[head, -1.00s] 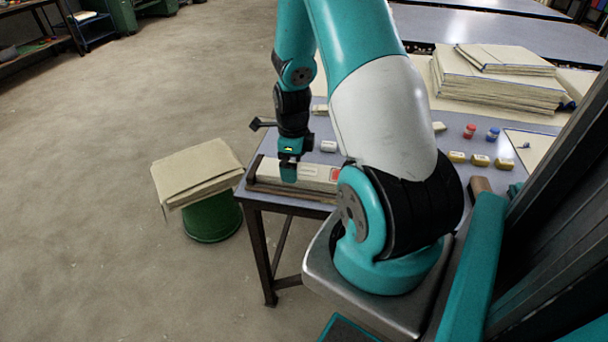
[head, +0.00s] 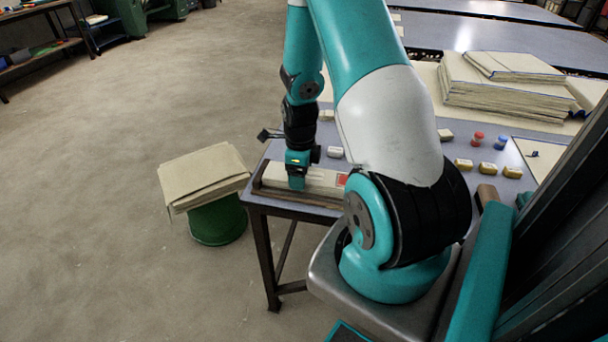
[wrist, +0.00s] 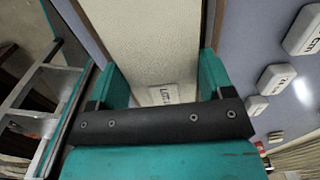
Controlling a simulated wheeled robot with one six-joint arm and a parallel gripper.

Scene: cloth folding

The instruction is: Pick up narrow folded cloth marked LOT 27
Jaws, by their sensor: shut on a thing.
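The narrow folded cloth (head: 319,181) is cream and lies along the near left edge of the table, with a red patch at its right end. In the wrist view the cloth (wrist: 150,45) runs between my two teal fingers, and a small printed label (wrist: 161,94) reading LOT shows on it, partly hidden by the dark gripper bar. My gripper (head: 297,182) points down over the cloth's middle, shut on it across its width; it also shows in the wrist view (wrist: 162,80). The cloth appears still low at the tabletop.
A dark wooden strip (head: 268,192) runs along the cloth's near side. White labelled blocks (wrist: 270,78) stand to its right in the wrist view. Yellow blocks (head: 488,168) and a cloth stack (head: 500,98) lie farther right. A green stool (head: 217,222) holding folded cloth (head: 203,175) stands left of the table.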

